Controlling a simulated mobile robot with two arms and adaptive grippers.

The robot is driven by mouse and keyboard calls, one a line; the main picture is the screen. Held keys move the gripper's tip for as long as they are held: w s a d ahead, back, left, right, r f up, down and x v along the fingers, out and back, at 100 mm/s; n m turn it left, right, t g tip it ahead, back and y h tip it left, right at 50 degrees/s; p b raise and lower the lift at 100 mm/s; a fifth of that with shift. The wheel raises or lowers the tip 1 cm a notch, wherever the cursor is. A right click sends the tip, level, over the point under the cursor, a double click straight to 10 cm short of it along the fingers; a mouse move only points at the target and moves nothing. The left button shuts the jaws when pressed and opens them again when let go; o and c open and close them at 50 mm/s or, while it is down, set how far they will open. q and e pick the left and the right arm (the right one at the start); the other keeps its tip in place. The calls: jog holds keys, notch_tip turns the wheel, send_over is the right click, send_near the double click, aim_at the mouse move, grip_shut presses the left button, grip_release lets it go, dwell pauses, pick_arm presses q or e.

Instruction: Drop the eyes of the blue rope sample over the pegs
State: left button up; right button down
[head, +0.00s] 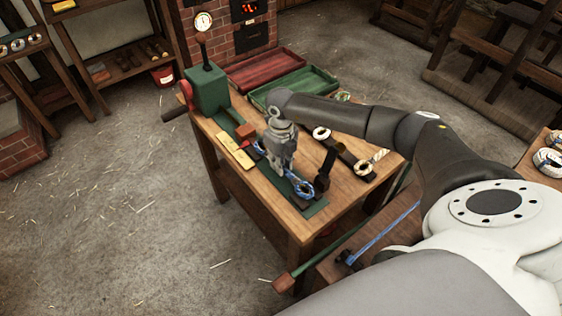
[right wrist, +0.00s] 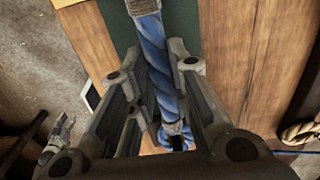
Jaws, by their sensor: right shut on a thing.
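My right gripper (head: 281,160) points down over the workbench and is shut on the blue rope sample (head: 302,187). In the right wrist view the blue rope (right wrist: 155,55) runs between the two fingers, with a pale whipping (right wrist: 143,7) at the top. One eye of the rope shows at the right of the gripper in the head view; the other end is mostly hidden behind it. A green strip lies beneath the rope. I cannot make out the pegs clearly. A small grey jointed part (right wrist: 58,138) at the lower left of the wrist view looks like my left gripper; its jaws are unclear.
A green machine (head: 207,90) with a red-rimmed wheel stands at the bench's far left end. Red (head: 265,70) and green (head: 297,88) trays lie behind. A dark upright bracket (head: 326,165) stands close right of the gripper. A pale rope coil (head: 378,156) lies at the right edge.

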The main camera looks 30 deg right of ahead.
jog(key=shift+f, duration=0.2)
jog(key=c, duration=1.3)
grip_release()
jog(key=shift+r, duration=0.15)
jog(key=shift+r+p, duration=2.35)
jog(key=shift+r, duration=1.1)
notch_tip(320, 180, up, 12)
